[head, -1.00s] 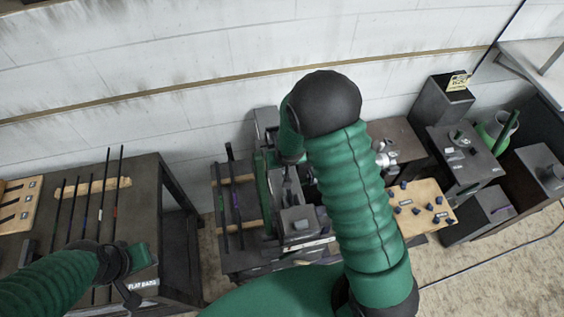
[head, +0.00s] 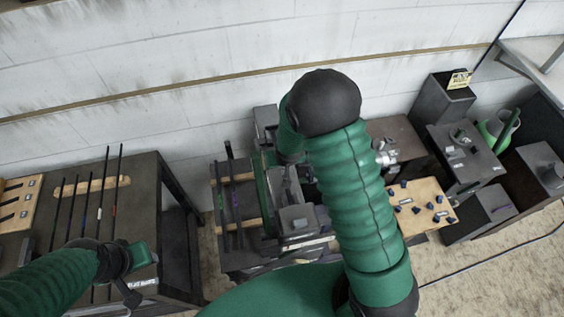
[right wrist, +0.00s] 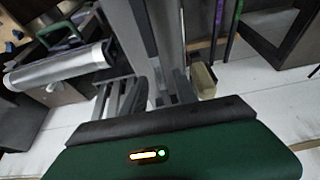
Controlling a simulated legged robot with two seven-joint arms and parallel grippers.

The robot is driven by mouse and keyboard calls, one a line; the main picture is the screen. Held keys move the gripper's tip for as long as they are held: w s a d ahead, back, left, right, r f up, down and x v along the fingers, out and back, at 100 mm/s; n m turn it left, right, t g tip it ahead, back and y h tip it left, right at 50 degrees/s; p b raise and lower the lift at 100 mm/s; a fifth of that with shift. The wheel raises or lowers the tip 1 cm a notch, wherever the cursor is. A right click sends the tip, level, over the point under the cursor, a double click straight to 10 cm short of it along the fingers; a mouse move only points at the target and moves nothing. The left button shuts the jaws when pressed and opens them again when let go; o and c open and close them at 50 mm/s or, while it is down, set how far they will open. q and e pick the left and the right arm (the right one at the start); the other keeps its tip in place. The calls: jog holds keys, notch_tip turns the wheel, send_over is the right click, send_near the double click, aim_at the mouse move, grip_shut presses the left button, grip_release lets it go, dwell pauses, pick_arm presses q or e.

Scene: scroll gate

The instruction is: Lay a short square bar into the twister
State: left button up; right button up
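The grey machine that looks like the twister (head: 297,218) stands on the middle bench, partly behind my right arm. Square bars (head: 236,205) lie across wooden rests on that bench, left of the machine. Bars with purple and green marks also show at the top of the right wrist view (right wrist: 217,18). My right gripper (right wrist: 160,95) is close over grey machine parts; its fingers blend with them, and I cannot make out a bar between them. My left gripper (head: 130,296) hangs over the front of the left table, its fingers small and unclear.
The left table (head: 147,190) holds several long thin bars on a wooden rest (head: 92,187). A wooden board (head: 425,212) with several dark pegs and dark machine blocks (head: 465,150) stand to the right. A wall runs behind. A floor gap separates the left table and middle bench.

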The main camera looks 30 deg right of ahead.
dwell(0.3)
jog(key=shift+s+a+r, duration=0.1)
jog(key=shift+s+r, duration=0.05)
jog(key=shift+r, duration=0.25)
jog(key=b+v, duration=0.3)
jog(key=v, duration=1.2)
jog(key=shift+r, duration=0.4)
jog(key=shift+s, duration=0.15)
